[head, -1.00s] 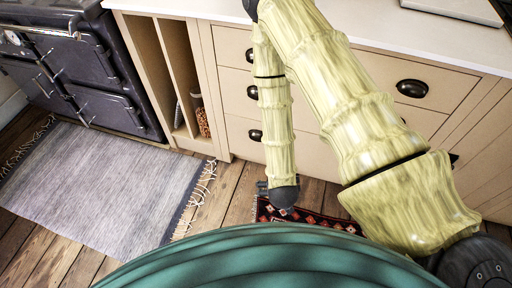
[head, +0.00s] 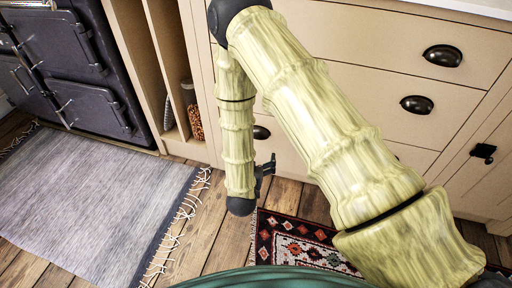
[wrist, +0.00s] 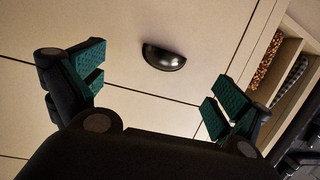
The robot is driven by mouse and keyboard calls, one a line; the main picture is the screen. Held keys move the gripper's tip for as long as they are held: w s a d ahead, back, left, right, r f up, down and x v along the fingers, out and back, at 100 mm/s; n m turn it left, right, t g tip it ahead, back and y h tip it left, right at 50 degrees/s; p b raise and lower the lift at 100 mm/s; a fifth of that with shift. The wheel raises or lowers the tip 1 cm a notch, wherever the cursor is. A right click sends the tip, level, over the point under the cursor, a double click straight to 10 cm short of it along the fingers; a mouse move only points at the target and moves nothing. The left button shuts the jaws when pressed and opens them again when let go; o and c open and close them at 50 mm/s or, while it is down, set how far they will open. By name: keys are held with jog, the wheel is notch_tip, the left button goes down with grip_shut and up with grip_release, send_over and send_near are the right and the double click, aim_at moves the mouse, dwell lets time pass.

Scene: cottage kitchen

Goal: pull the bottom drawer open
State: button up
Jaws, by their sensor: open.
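The bottom drawer (head: 287,150) is the lowest front of the cream drawer unit and looks shut flush. Its dark cup pull (head: 261,132) shows beside my forearm in the head view. In the wrist view, which is turned nearly upside down, a dark cup pull (wrist: 163,57) sits on a cream front, beyond and between my fingers. My gripper (wrist: 155,88) is open and empty, with teal pads spread wide, apart from the pull. In the head view my gripper (head: 267,166) shows small and dark, low in front of the drawer. My arm hides part of the drawer fronts.
Upper drawers have dark pulls (head: 442,55). Left of the unit is an open niche with a jar (head: 195,122), then a dark range cooker (head: 75,70). A grey rug (head: 95,205) and a red patterned rug (head: 290,243) lie on the wooden floor. A cupboard knob (head: 483,151) is at right.

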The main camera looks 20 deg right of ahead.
jog(key=shift+w+d+f+m+t+h+b, duration=0.35)
jog(key=shift+w+d+h+b, duration=0.25)
jog(key=shift+w+b, duration=1.45)
jog(key=shift+w+d+f+m+t+h+b, duration=0.35)
jog(key=shift+w+d+b, duration=0.4)
jog(key=shift+w+b, duration=1.3)
jog(key=shift+w+d+f+m+t+h+b, duration=0.25)
jog(key=shift+w+d+h+b, duration=0.4)
jog(key=shift+w+b, duration=1.4)
